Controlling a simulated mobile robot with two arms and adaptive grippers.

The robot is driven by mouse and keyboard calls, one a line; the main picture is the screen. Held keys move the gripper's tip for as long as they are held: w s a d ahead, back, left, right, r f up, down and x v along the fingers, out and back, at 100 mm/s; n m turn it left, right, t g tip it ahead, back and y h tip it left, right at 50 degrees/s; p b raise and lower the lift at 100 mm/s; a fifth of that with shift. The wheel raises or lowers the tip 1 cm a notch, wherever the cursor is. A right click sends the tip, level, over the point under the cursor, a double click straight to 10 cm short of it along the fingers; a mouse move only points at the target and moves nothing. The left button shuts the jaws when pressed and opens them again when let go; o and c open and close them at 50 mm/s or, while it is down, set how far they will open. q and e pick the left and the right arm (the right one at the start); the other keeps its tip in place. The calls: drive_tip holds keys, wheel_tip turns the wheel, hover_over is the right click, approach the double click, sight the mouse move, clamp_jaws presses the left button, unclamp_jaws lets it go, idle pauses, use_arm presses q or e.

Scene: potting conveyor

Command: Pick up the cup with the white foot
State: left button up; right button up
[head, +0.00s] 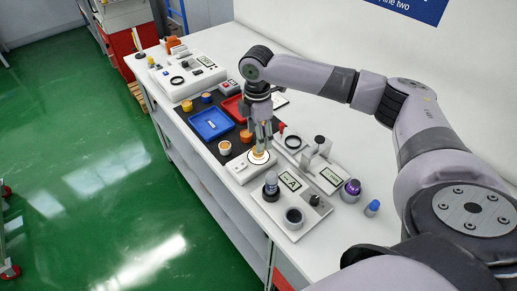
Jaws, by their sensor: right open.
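A small cup (225,147) with an orange top and a pale lower part stands at the front edge of a dark mat. It looks like the one with the white foot, but it is too small to be sure. My right gripper (262,142) is open and points down, to the right of this cup and apart from it. Its fingers are above a round orange and white piece (258,156) on a white device; whether they touch it I cannot tell. An orange cup (246,136) stands just behind the fingers. My left gripper is not in view.
A blue tray (211,124) and a partly hidden red tray (233,106) lie on the mat. Yellow (187,105) and blue (206,97) pieces stand behind. Green floor lies left.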

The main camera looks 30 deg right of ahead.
sight(260, 157)
drive_tip(key=shift+s+f, duration=0.1)
drive_tip(key=shift+f, duration=0.2)
drive_tip(key=f, duration=0.1)
drive_tip(key=f+p, duration=0.1)
drive_tip(key=f, duration=0.1)
drive_tip(key=shift+s+d+f, duration=0.25)
drive_tip(key=shift+f, duration=0.15)
drive_tip(key=shift+a+f, duration=0.1)
drive_tip(key=shift+f, duration=0.35)
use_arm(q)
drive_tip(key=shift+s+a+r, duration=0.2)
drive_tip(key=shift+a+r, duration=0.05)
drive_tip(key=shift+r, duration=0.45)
use_arm(e)
drive_tip(key=c, duration=1.3)
